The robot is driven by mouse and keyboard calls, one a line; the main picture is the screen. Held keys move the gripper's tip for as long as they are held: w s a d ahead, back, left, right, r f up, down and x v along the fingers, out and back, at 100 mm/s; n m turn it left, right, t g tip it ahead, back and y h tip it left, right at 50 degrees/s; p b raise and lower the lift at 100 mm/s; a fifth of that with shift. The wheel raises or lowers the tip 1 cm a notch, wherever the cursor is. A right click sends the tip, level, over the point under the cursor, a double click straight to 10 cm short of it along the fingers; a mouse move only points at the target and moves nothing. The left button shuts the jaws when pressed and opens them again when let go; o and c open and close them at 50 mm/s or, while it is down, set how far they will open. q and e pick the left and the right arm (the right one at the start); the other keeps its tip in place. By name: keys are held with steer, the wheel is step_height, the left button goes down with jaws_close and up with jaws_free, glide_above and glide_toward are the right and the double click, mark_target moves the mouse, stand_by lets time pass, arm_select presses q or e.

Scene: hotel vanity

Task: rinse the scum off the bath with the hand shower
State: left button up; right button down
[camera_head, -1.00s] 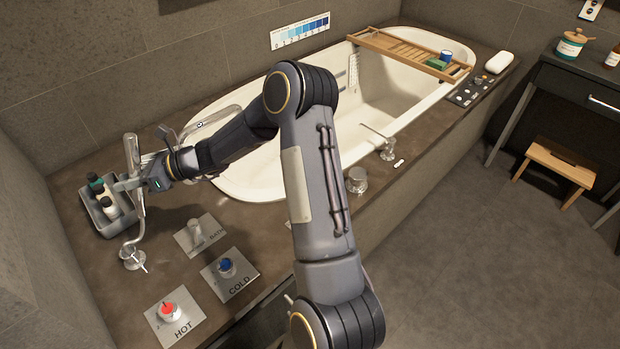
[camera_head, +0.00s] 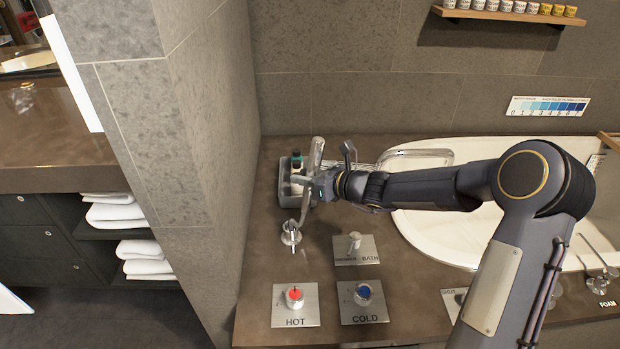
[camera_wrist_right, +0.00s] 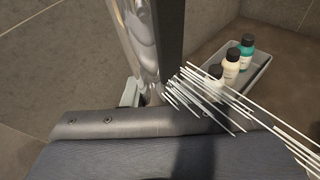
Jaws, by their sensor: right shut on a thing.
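The chrome hand shower (camera_head: 316,152) stands roughly upright over the left end of the deck, beside the bath (camera_head: 440,225). My right gripper (camera_head: 312,188) is shut on it. The shower also shows close up in the right wrist view (camera_wrist_right: 140,40). Thin white streaks like water jets (camera_wrist_right: 215,105) run from near it toward the lower right. The bath's white rim and part of its inside show; my arm crosses over them, and I make out no scum. My left gripper is not in view.
A grey tray of bottles (camera_head: 288,190) stands close to the gripper. In front are a chrome deck fitting (camera_head: 290,234), the shower/bath lever (camera_head: 355,240), a red hot knob (camera_head: 294,294) and a blue cold knob (camera_head: 363,292). A tiled wall (camera_head: 200,180) stands at left.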

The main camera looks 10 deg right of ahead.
steer(key=a+b, duration=0.1)
steer(key=b, duration=0.1)
steer(key=a+f+h+b, duration=0.1)
steer(key=a+b, duration=0.1)
steer(key=a+f+h+b, duration=0.1)
steer(key=a+b, duration=0.1)
steer(key=b, duration=0.1)
steer(key=shift+w+a, duration=0.2)
steer(key=shift+w, duration=0.05)
stand_by(0.3)
steer(key=shift+f+b, duration=0.25)
steer(key=shift+b, duration=0.05)
steer(key=shift+f+b, duration=3.3)
steer(key=shift+b, duration=0.15)
